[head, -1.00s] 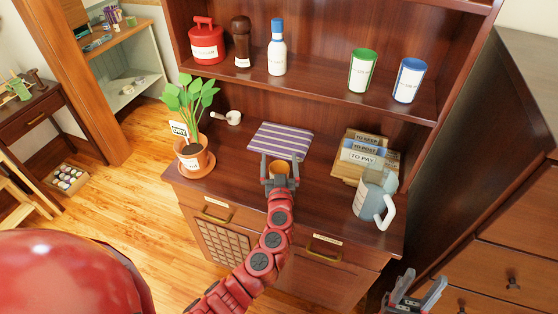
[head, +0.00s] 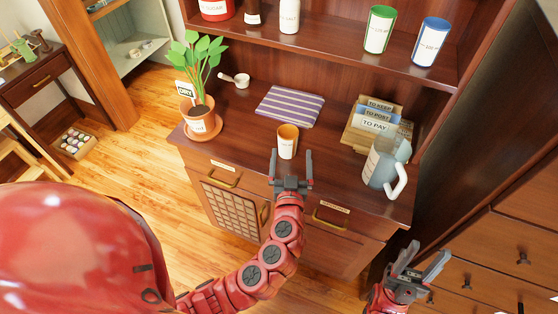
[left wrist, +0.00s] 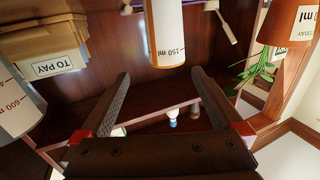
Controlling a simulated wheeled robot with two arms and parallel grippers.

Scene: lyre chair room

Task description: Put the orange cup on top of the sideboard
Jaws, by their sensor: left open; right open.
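The orange cup (head: 287,142) stands upright on the sideboard (head: 237,133), in front of the striped cloth. It has a white label and an orange inside. In the left wrist view, the cup (left wrist: 165,35) appears upside down beyond the fingers, with "150 ml" on its label. My left gripper (head: 291,156) is open and empty at the near side of the cup; it also shows in the left wrist view (left wrist: 161,75). The fingers are not closed on the cup. My right gripper (head: 430,250) is open and empty, low at the right, beside the sideboard.
A potted plant (head: 200,122) and a white scoop (head: 240,81) are on the left. A striped cloth (head: 290,105) lies behind the cup. A letter holder (head: 362,138) and a grey jug (head: 380,172) stand on the right. A shelf (head: 345,50) with canisters hangs above.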

